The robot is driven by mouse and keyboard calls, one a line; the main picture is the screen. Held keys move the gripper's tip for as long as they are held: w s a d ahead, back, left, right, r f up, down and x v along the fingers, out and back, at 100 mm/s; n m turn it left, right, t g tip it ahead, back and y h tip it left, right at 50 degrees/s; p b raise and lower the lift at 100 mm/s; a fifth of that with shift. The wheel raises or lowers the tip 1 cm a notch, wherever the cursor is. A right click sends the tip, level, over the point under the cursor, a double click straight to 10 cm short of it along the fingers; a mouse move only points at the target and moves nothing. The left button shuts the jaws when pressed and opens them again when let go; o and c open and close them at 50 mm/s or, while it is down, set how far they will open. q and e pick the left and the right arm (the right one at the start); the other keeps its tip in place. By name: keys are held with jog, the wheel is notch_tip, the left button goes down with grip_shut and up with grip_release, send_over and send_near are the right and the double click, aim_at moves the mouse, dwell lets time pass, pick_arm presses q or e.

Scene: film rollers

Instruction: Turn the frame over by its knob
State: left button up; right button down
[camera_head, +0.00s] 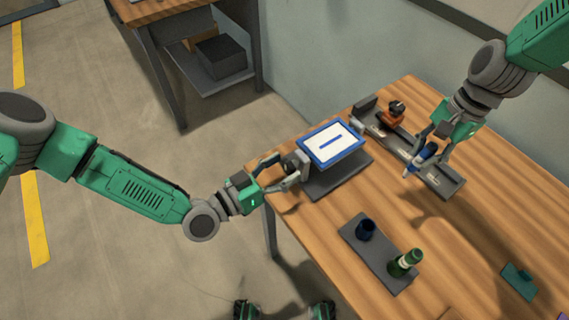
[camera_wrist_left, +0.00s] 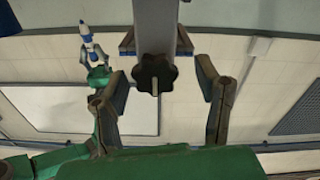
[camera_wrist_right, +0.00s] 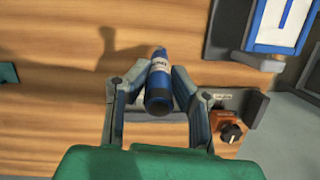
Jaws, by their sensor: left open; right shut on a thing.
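The frame (camera_head: 333,145) has a blue border and a white face with a blue bar. It sits raised on a grey stand (camera_head: 345,178) near the table's left edge. Its dark knob (camera_wrist_left: 155,73) shows in the left wrist view. My left gripper (camera_head: 283,172) is open, with its fingers (camera_wrist_left: 165,95) on either side of the knob and apart from it. My right gripper (camera_head: 430,150) is shut on a blue bottle (camera_wrist_right: 159,80) with a white label and dark end, held above the table; it also shows in the head view (camera_head: 421,158).
A grey tray (camera_head: 447,183) with an orange device with a black knob (camera_head: 392,113) lies behind. A teal block (camera_head: 519,281) lies at right. The table's middle is clear.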

pick_arm(q)
jog(key=shift+w+d, duration=0.2)
jog(key=shift+d, duration=0.65)
jog(key=shift+a, duration=0.2)
jog(key=c, duration=1.2)
jog(key=shift+a, duration=0.1)
jog(key=shift+m, duration=0.3)
jog(key=m, duration=1.4)
jog(key=shift+s+f, duration=0.1)
jog(key=shift+f+m, duration=0.1)
jog(key=shift+m, duration=1.5)
jog(key=shift+s, duration=0.1)
